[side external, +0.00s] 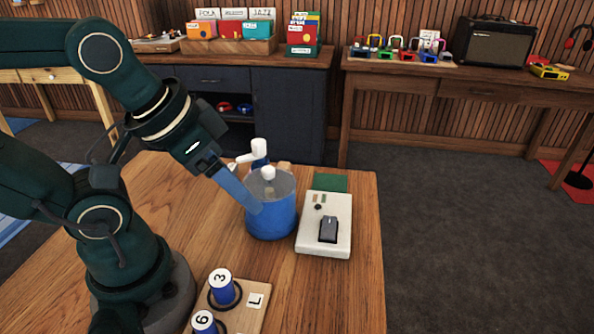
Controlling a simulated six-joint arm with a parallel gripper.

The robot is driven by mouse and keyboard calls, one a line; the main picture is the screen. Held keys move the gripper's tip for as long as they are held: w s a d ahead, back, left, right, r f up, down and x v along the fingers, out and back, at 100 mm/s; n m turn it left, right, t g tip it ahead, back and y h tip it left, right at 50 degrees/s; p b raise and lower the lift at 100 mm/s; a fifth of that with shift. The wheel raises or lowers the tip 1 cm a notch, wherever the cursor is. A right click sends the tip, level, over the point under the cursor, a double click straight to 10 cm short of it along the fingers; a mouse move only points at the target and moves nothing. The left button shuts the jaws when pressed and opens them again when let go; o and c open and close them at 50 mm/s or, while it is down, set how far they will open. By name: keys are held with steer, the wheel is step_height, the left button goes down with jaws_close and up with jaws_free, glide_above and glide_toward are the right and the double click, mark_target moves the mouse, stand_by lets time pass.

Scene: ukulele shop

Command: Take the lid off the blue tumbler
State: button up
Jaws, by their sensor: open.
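The blue tumbler (271,222) is a wide, upright blue cylinder on the wooden table. Its greyish, see-through lid (284,184) sits on top with a pale round knob (268,172) in the middle. My gripper (256,208) reaches down from the upper left with its blue fingers. The fingers overlap the tumbler's left front side in this view, below the knob. I cannot tell whether they touch it. The gripper is open, and nothing shows held in it. The two fingers are hard to tell apart from here.
A white-topped blue device (259,152) with a side arm stands behind the tumbler. A cream tray (312,245) with a dark block (328,229) lies close on its right, with a green mat (330,182) behind. A wooden board (250,310) with numbered blue cylinders is in front.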

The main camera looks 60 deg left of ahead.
steer(key=shift+c, duration=0.2)
stand_by(0.5)
steer(key=r+n+g+y, duration=0.1)
steer(key=n+g, duration=0.1)
steer(key=n, duration=0.2)
glide_above(268, 168)
steer(key=s+d, duration=0.1)
steer(key=s, duration=0.1)
steer(key=shift+w, duration=0.2)
steer(key=shift+a+f+n+g, duration=0.3)
steer(key=shift+f+g, duration=0.1)
steer(key=shift+f, duration=0.2)
steer(key=shift+x, duration=2.25)
jaws_close()
